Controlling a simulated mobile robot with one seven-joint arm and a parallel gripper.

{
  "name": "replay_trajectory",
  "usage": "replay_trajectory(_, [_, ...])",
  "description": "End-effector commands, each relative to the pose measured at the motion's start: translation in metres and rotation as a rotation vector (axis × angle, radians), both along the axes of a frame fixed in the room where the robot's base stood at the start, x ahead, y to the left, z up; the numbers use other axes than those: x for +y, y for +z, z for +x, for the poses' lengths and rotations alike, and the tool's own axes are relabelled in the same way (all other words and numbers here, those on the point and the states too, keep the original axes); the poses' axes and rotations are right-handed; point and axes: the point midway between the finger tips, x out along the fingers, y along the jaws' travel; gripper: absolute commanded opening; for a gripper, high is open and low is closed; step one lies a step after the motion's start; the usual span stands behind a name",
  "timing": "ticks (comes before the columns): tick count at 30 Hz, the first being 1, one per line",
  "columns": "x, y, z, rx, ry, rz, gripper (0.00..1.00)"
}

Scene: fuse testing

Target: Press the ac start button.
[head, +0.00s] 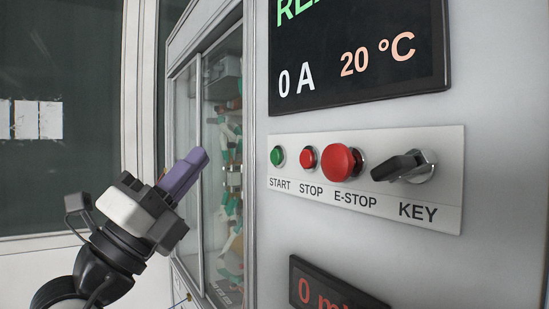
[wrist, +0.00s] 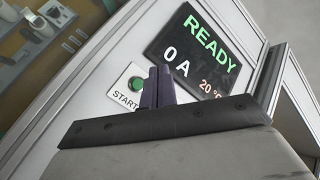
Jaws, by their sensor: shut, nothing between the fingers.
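The green START button (head: 277,156) is at the left end of a white label strip on the grey panel. In the wrist view the green button (wrist: 137,83) is just left of my fingertips, above the word START. My gripper (head: 198,157) has purple fingers, shut and empty, pointing up and to the right in the head view. It is left of the button and looks apart from the panel there. In the wrist view the fingertips (wrist: 159,72) overlap the panel beside the button; contact cannot be told.
Right of START are the red STOP button (head: 308,157), the larger red E-STOP (head: 339,162) and the black KEY switch (head: 402,166). A display (head: 358,52) above reads 0 A and 20 °C; the wrist view shows READY. A glass-fronted cabinet (head: 206,170) stands behind my gripper.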

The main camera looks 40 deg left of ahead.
Motion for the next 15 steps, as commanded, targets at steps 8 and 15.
replay_trajectory(8, [-0.002,0.001,0.006,0.0,0.0,-0.003,0.0])
replay_trajectory(15, [-0.013,0.003,0.033,0.0,-0.001,-0.003,0.0])
